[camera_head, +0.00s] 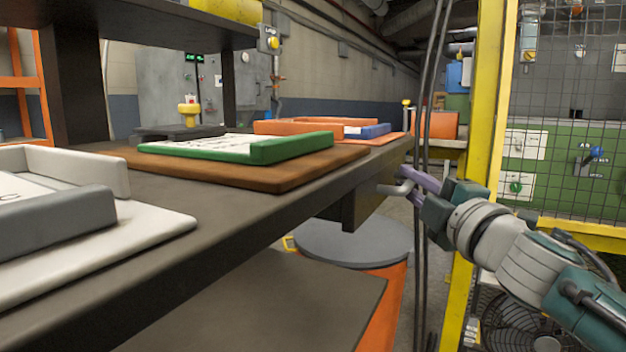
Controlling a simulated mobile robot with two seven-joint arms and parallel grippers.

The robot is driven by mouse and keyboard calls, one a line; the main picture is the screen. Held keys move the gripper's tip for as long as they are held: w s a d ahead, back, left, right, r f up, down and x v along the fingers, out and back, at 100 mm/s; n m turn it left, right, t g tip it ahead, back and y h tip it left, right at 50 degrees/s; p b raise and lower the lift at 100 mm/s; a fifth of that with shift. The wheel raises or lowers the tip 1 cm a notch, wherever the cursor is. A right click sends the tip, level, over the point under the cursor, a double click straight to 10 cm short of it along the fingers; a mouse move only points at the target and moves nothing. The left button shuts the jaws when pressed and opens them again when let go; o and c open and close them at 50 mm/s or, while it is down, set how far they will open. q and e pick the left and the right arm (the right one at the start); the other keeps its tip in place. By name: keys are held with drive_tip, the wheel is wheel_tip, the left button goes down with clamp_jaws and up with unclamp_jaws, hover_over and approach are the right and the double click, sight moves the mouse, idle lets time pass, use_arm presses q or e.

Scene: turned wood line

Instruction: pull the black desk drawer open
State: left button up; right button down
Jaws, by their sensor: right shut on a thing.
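The black desk drawer (362,205) is a dark box under the far right end of the dark desk. A grey handle (393,188) sticks out to the right from its front. My right gripper (422,194) comes in from the right with purple fingers and is shut on the handle. The fingers hide part of the handle. From this low angle I cannot tell how far the drawer stands out from the desk. My left gripper is not in view.
On the desk (290,212) lie a green-rimmed tray (290,147) on a brown board, a white-and-grey tray at left, and orange and blue trays farther back. An orange drum (355,240) with a grey lid stands below the drawer. A yellow post (487,110) and hanging black cables are close to my right arm.

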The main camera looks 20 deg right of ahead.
idle(0.6)
drive_tip(key=shift+s+d, duration=0.15)
drive_tip(key=s+d+p, duration=0.1)
drive_tip(key=s+d, duration=1)
drive_tip(key=s, duration=0.2)
drive_tip(key=shift+p, duration=0.3)
drive_tip(key=c, duration=0.8)
unclamp_jaws()
drive_tip(key=shift+c, duration=0.2)
drive_tip(key=shift+s, duration=0.1)
drive_tip(key=s+f, duration=0.1)
drive_tip(key=s, duration=0.8)
drive_tip(key=shift+s+a+f, duration=0.15)
drive_tip(key=shift+s+a, duration=0.2)
drive_tip(key=shift+a, duration=0.05)
